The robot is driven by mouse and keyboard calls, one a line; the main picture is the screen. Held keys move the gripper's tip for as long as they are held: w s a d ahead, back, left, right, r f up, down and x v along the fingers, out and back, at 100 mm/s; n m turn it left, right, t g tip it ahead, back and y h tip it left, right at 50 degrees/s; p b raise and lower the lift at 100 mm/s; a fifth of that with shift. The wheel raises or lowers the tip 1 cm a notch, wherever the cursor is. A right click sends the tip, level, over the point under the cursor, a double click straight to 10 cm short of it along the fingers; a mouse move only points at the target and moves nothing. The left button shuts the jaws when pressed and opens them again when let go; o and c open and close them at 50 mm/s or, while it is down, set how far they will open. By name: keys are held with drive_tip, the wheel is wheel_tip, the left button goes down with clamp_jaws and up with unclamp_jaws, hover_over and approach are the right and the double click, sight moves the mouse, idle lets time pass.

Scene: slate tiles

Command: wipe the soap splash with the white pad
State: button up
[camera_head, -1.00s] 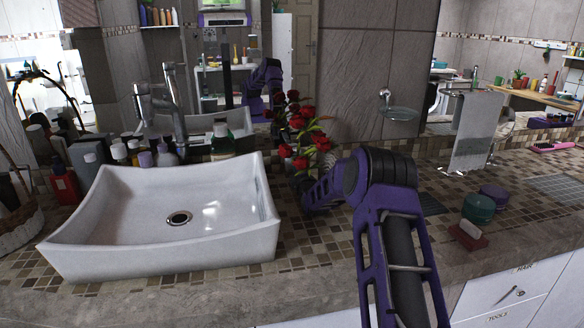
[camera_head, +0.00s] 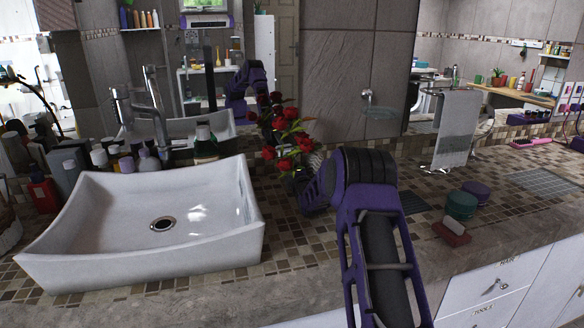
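My purple arm rises from the bottom of the picture and bends left over the counter, beside the sink. Its far end is hidden behind its own links and the fingers do not show. A small red block with a pale top (camera_head: 453,227) lies near the counter's front edge, right of my arm. I cannot tell whether its pale part is the white pad. I cannot make out a soap splash on the tiled counter (camera_head: 330,255); my arm hides part of the surface.
A white sink (camera_head: 90,225) with a tall tap (camera_head: 150,110) fills the left, bottles behind it. Red roses (camera_head: 285,140) stand behind my arm. Green (camera_head: 461,205) and purple (camera_head: 476,191) round containers stand right, below a grey towel (camera_head: 455,130) on a stand. Counter right of them is fairly clear.

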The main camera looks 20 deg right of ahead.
drive_tip(key=shift+a, duration=5.25)
drive_tip(key=shift+d, duration=0.1)
drive_tip(key=shift+s, duration=2.95)
drive_tip(key=shift+s, duration=1.5)
